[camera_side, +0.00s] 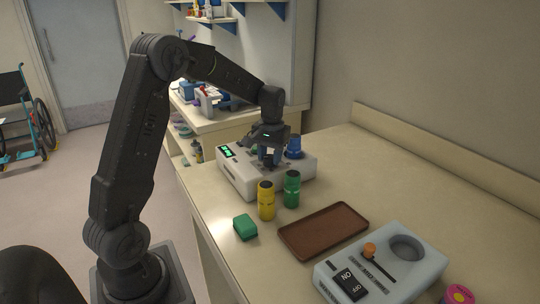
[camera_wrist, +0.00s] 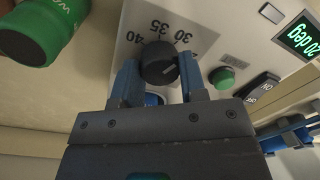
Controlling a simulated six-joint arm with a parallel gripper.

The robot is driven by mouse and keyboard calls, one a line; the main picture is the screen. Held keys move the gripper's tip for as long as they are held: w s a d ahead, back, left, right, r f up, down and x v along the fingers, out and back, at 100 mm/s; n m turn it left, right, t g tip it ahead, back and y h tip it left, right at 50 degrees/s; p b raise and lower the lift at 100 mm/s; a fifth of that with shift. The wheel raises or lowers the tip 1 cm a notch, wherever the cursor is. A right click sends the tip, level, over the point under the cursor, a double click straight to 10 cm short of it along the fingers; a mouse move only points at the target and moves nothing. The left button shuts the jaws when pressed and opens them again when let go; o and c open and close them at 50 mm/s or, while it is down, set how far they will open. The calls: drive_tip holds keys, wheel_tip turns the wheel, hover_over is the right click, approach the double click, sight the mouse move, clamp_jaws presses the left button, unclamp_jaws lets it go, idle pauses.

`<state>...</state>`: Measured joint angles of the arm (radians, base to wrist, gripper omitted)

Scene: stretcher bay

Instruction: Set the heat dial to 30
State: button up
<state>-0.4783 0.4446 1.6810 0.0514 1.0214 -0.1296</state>
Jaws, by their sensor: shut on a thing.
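The black heat dial (camera_wrist: 158,63) sits on a white unit (camera_wrist: 225,45) in the wrist view, with 40, 35 and 30 printed around it. A pale mark on the dial points toward the lower right, past the 30. The scale there is partly hidden by a finger. The unit's green-lit display (camera_wrist: 300,36) appears to read 20 deg. My gripper (camera_wrist: 160,75) is shut on the dial, with one blue finger on each side. In the side view my gripper (camera_side: 268,158) is down at the white unit (camera_side: 238,178), hiding the dial.
A yellow bottle (camera_side: 266,203) and a green bottle (camera_side: 291,190) stand close in front of the unit. A green block (camera_side: 245,228), a brown tray (camera_side: 323,232) and a grey switch box (camera_side: 410,268) lie nearer.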

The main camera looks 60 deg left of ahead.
idle(0.4)
drive_tip(key=o, duration=0.9)
drive_tip(key=r, duration=1.4)
drive_tip(key=shift+w+d, duration=0.15)
drive_tip(key=shift+d, duration=0.15)
drive_tip(key=s+d+r+m+t, duration=0.3)
drive_tip(key=s+d, duration=0.7)
drive_tip(key=d, duration=0.4)
drive_tip(key=s+d+f+m+t, duration=0.1)
drive_tip(key=s+d+f, duration=0.1)
drive_tip(key=s, duration=0.2)
drive_tip(key=s+d+f+m+t, duration=0.1)
drive_tip(key=s+d, duration=0.2)
drive_tip(key=s+d+f+m, duration=0.1)
drive_tip(key=s+d+f, duration=0.1)
drive_tip(key=s, duration=0.2)
drive_tip(key=shift+s+d+f+m+t, duration=0.15)
drive_tip(key=shift+s+f+m+t, duration=0.15)
drive_tip(key=shift+s+t, duration=0.1)
